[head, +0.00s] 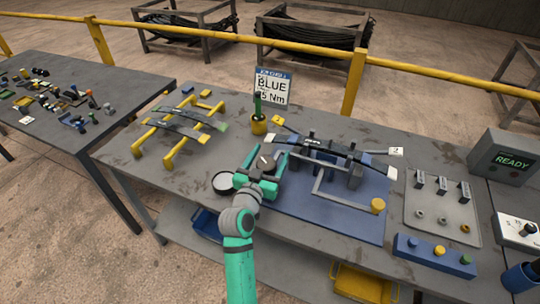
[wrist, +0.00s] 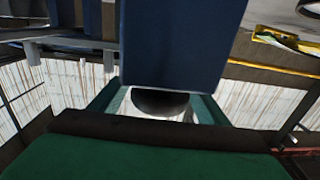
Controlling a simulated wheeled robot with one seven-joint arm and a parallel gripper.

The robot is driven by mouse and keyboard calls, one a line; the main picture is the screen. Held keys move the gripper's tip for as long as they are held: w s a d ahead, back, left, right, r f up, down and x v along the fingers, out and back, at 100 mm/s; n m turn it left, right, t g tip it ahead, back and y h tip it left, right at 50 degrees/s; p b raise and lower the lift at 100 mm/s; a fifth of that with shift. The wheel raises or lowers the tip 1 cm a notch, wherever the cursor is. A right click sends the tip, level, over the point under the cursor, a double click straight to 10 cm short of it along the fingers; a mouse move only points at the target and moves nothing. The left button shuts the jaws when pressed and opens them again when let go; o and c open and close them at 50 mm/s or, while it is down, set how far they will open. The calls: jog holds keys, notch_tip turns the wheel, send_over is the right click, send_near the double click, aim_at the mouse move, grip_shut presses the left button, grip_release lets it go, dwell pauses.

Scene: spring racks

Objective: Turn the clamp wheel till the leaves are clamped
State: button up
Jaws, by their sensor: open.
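My gripper (head: 267,154) is open at the left edge of the blue fixture plate (head: 300,206). A dark rounded part (head: 265,164) shows between its fingers in the head view; I cannot tell whether it is the clamp wheel or whether the fingers touch it. In the wrist view, a dark rounded thing (wrist: 160,101) sits between the green fingers, below a large blue block (wrist: 182,42). Dark curved leaves (head: 335,149) lie across upright posts on the plate. I cannot tell how tightly they are held. A grey bar with a yellow knob (head: 378,205) lies in front.
A yellow stand (head: 168,160) with more leaves is at left. A round dish (head: 223,183) sits left of my gripper. A BLUE sign (head: 273,88) and a green-handled tool in a yellow cup (head: 258,124) stand behind. A READY box (head: 508,158) and a tray (head: 440,222) are right.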

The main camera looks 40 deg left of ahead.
jog(key=shift+c, duration=0.2)
jog(key=c, duration=1)
jog(key=shift+h, duration=0.3)
jog(key=m+h, duration=0.1)
jog(key=h, duration=0.1)
jog(key=d+m+h, duration=0.1)
jog(key=m+h, duration=0.1)
jog(key=h, duration=0.1)
jog(key=m+h, duration=0.2)
jog(key=shift+w+d+r+t+h, duration=0.1)
jog(key=shift+w+d+t+h, duration=0.05)
jog(key=shift+d+t+h, duration=0.2)
jog(key=m+g+h, duration=0.1)
jog(key=m+h, duration=0.1)
jog(key=d+m+g+h, duration=0.1)
jog(key=h, duration=0.2)
jog(key=m+g+h, duration=0.1)
jog(key=m+h, duration=0.1)
jog(key=shift+s+d+m+h, duration=0.2)
jog(key=shift+s+m+h, duration=0.1)
jog(key=shift+s, duration=0.1)
jog(key=shift+g, duration=0.35)
jog(key=o, duration=1)
jog(key=shift+d, duration=0.1)
